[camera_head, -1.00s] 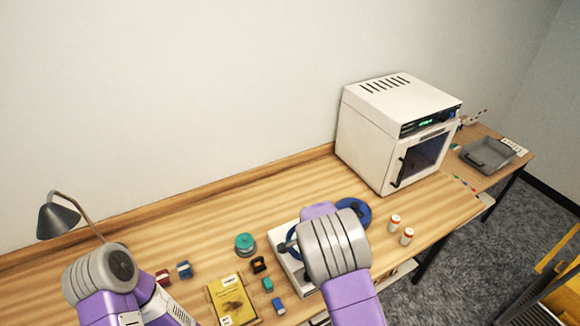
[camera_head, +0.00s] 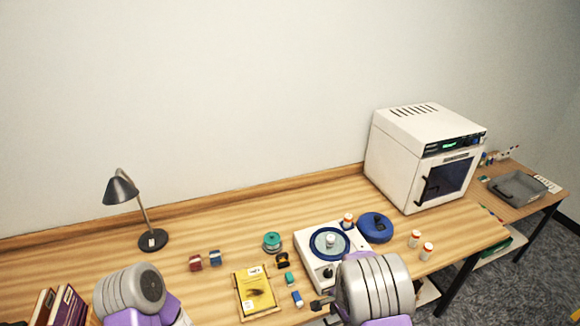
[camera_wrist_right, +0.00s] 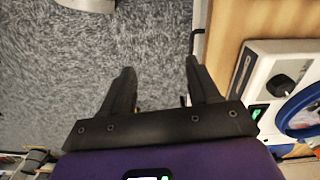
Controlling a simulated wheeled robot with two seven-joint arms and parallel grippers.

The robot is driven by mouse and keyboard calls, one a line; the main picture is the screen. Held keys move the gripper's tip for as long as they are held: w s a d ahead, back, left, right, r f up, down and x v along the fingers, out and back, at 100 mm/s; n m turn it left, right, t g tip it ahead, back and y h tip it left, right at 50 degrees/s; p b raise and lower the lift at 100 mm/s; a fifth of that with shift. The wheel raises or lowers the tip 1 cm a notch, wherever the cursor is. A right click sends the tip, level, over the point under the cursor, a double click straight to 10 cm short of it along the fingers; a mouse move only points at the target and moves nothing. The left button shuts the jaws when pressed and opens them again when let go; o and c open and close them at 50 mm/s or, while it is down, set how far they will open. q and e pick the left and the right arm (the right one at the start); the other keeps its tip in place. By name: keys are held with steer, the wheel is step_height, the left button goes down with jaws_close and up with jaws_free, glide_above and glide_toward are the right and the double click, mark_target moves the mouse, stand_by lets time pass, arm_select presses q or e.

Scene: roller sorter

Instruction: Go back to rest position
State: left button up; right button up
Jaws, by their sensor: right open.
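My right arm comes in at the bottom of the head view, in front of the white device with a blue ring (camera_head: 330,243). My right gripper (camera_wrist_right: 160,82) shows in the right wrist view with its two dark fingers apart. Nothing is between them, and grey carpet lies beyond. In the head view only a small dark part of it shows beside the wrist. My left arm's grey joint is at the bottom left of the head view. The left gripper is not visible there.
The wooden table (camera_head: 220,225) holds a yellow book (camera_head: 257,291), a lamp (camera_head: 122,188), a round blue lid (camera_head: 376,228), small bottles (camera_head: 426,251) and several small blocks. A white oven (camera_head: 425,157) stands at the back right. The device's edge (camera_wrist_right: 262,62) is right of the right gripper.

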steer(key=s+f+n+y+b, duration=0.1)
steer(key=s+f+n+b, duration=0.25)
steer(key=s+f, duration=0.4)
steer(key=s+f+n+y+b, duration=0.15)
steer(key=s+f+b, duration=0.25)
steer(key=f, duration=0.7)
arm_select(q)
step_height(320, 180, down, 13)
steer(key=b, duration=0.5)
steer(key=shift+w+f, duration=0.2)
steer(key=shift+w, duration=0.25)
arm_select(e)
steer(key=s+a+f+n+y, duration=0.1)
steer(key=s+a+f+n, duration=0.3)
steer(key=s+a+n, duration=0.1)
steer(key=shift+s+a+f+t+y, duration=0.25)
steer(key=shift+s+t+y, duration=0.15)
steer(key=shift+s, duration=0.2)
